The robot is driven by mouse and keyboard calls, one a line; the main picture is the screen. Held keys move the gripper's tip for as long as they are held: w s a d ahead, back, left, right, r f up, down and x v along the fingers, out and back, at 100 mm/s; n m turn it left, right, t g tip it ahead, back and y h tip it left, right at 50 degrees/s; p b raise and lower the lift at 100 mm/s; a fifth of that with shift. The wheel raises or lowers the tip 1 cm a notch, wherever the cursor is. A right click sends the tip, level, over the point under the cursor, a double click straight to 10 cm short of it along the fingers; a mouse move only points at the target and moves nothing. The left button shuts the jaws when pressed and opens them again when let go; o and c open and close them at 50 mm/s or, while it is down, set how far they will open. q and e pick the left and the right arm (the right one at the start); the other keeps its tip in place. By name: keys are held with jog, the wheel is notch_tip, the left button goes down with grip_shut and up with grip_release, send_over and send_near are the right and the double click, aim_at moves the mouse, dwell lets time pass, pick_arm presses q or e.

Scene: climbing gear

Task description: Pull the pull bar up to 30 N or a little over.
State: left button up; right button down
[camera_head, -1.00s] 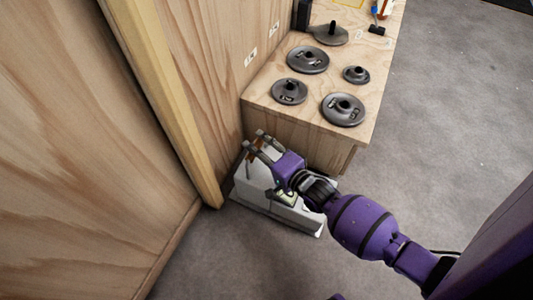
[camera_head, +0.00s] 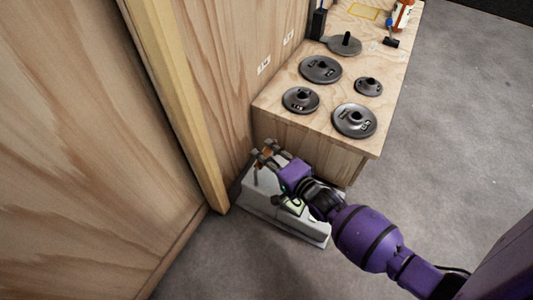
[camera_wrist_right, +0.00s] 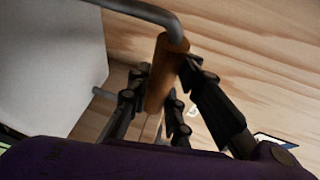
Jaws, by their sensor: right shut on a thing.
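The pull bar (camera_wrist_right: 172,62) shows in the right wrist view as an orange-brown wooden grip on a bent grey metal bar. My right gripper (camera_head: 264,153) is shut on this grip, with dark fingers on both sides of it. In the head view the fingers mostly hide the grip. The white-grey base unit (camera_head: 262,207) stands on the floor below the gripper, beside the wooden wall. A small greenish display (camera_head: 293,206) on the unit is partly covered by my right arm, and its reading is too small to read. My left gripper is not in view.
A wooden bench (camera_head: 310,138) stands just behind the unit, with several dark weight plates (camera_head: 355,120) on it. A plywood wall (camera_head: 225,75) with a pale post (camera_head: 178,95) closes off the left. The grey carpet (camera_head: 450,120) is clear to the right.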

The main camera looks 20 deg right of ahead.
pick_arm(q)
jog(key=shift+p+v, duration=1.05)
jog(key=shift+p, duration=0.25)
pick_arm(e)
jog(key=shift+r, duration=1.25)
pick_arm(q)
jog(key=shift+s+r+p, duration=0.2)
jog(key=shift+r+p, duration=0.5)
jog(key=shift+p, duration=0.15)
pick_arm(e)
jog(key=shift+r, duration=1)
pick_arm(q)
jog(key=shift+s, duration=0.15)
pick_arm(e)
jog(key=shift+r, duration=0.15)
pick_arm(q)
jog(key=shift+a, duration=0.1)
